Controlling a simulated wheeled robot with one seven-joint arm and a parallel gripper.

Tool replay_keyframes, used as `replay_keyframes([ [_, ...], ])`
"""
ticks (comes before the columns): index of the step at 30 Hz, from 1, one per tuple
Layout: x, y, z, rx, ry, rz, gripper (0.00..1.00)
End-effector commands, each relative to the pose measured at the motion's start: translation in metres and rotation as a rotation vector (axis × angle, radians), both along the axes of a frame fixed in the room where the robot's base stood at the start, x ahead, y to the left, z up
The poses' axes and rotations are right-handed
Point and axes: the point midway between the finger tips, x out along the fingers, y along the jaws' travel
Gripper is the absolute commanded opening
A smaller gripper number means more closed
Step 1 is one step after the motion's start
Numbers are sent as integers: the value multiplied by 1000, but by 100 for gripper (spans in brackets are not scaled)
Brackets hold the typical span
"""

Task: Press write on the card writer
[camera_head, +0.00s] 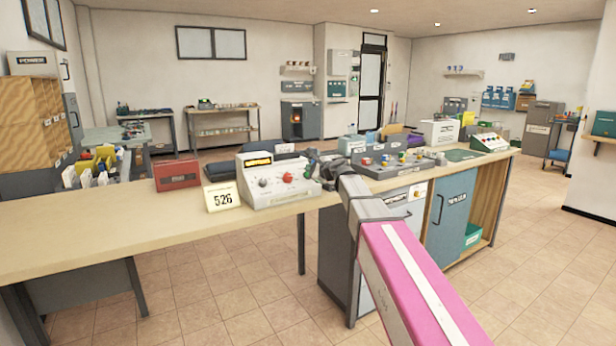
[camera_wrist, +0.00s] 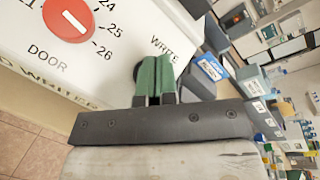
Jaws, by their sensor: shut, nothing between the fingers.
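The card writer (camera_head: 272,193) is a white box with a sloped panel on the long counter. In the wrist view its panel (camera_wrist: 115,65) shows a red dial (camera_wrist: 68,20) marked DOOR and the word WRITE. A dark round part, partly hidden behind my fingers, lies just below that word. My gripper (camera_wrist: 153,75) has green fingertips, shut together and empty. They are over the panel's edge beside WRITE; I cannot tell whether they touch the dark part. In the head view my gripper (camera_head: 318,163) is at the right end of the card writer.
A yellow card reading 526 (camera_head: 223,197) stands left of the card writer. A red box (camera_head: 177,175) is farther left. A grey panel with colored knobs (camera_head: 388,163) sits to the right, close behind my arm. The counter's left part (camera_head: 80,235) is clear.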

Motion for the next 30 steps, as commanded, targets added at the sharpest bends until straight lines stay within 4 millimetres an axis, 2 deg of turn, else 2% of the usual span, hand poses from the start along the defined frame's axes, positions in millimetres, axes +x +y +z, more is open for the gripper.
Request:
replay_keyframes([
  [13, -3, -2, 4, -1, 0, -1, 0],
  [30, -24, -16, 41, -1, -1, -1, 0],
])
